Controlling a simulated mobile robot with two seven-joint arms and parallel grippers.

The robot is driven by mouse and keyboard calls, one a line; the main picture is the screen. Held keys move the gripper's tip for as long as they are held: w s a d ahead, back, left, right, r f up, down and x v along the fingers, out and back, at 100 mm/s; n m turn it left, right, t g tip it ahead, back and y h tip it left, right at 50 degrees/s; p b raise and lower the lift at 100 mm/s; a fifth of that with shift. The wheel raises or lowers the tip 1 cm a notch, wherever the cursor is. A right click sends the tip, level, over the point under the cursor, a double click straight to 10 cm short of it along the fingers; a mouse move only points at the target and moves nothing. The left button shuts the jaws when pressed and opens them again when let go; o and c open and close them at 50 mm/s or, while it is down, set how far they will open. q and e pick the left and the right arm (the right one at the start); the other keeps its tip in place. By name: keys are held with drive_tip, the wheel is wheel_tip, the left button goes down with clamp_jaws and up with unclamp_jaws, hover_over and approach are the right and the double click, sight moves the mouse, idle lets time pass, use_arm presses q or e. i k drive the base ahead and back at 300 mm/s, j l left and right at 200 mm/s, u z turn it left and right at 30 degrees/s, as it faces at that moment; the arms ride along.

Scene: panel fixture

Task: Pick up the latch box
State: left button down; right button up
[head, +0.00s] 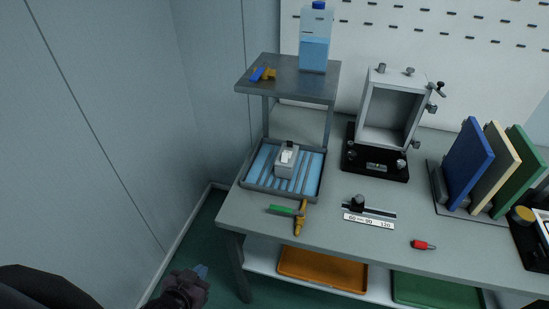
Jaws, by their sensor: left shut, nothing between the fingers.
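A small grey box (287,161) with a white raised piece on top stands upright in a blue-lined tray (246,183) on the left part of the bench; it looks like the latch box. A larger open-fronted grey box (393,112) with knobs and clamps on its sides stands on a black base to the right; I cannot tell for certain which one the name means. My left gripper (201,271) is low at the bottom left, in front of the bench and well apart from both boxes. It is shut and empty. My right gripper is out of view.
A raised shelf (290,82) behind the tray holds a bottle (315,40). A green-and-yellow tool (300,215), a sliding gauge (369,221) and a red item (423,245) lie near the front edge. Upright coloured panels (469,164) stand at right. A wall is at left.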

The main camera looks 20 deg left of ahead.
sight(283, 170)
drive_tip(key=j, duration=0.85)
drive_tip(key=i+j, duration=0.1)
drive_tip(key=j, duration=0.15)
drive_tip(key=i+j, duration=0.1)
drive_tip(key=j, duration=0.2)
drive_tip(key=i+j, duration=0.1)
drive_tip(key=j, duration=0.15)
drive_tip(key=i+j, duration=0.1)
drive_tip(key=i, duration=0.15)
